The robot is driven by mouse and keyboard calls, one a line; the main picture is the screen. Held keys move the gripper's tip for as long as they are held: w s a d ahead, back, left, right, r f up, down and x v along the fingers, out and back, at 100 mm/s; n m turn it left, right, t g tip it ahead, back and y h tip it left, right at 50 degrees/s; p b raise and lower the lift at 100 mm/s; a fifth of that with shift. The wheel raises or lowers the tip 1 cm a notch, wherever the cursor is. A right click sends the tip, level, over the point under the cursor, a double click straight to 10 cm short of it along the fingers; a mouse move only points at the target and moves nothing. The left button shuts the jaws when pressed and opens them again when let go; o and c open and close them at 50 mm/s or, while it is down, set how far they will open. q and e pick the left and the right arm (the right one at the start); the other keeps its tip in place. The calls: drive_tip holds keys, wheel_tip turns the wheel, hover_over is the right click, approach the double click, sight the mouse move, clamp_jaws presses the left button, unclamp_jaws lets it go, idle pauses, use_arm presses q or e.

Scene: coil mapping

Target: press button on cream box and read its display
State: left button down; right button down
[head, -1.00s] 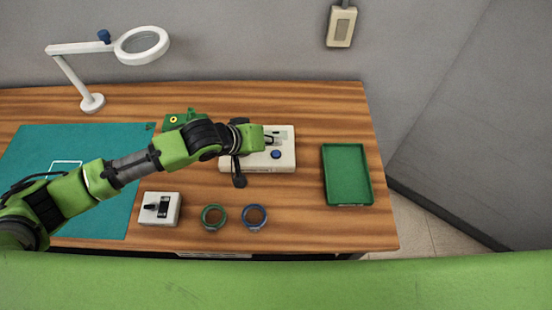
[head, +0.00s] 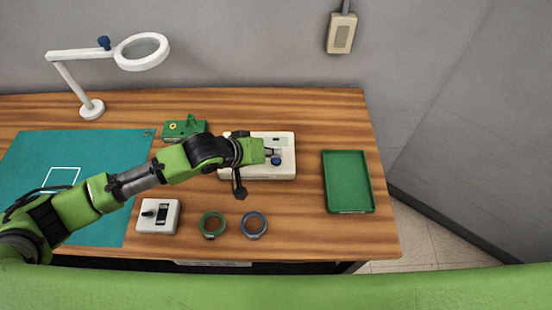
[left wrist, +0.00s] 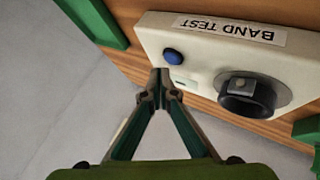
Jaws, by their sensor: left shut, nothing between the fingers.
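The cream box (head: 285,170) stands on the wooden table, right of the middle. In the left wrist view the cream box (left wrist: 215,50) bears a "BAND TEST" label (left wrist: 228,29), a round blue button (left wrist: 173,57) and a dark round fitting (left wrist: 245,95). A small dark window, apparently the display (head: 277,141), lies behind the blue button (head: 276,160) in the head view. Its reading is too small to tell. My left gripper (head: 271,152) is over the box, shut and empty. Its fingertips (left wrist: 160,84) appear close beside the button; contact cannot be told. My right gripper is not in view.
A green tray (head: 348,210) lies right of the box. A green ring (head: 213,236), a blue ring (head: 254,235) and a small white box (head: 171,226) are in front. A green fixture (head: 176,132) and magnifier lamp (head: 92,109) stand behind left. A teal mat (head: 100,148) covers the left.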

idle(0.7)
use_arm(q)
drive_tip(key=shift+f, duration=0.4)
drive_tip(key=shift+f, duration=0.45)
idle(0.4)
idle(0.4)
drive_tip(key=shift+r+p, duration=0.85)
drive_tip(key=shift+p, duration=0.25)
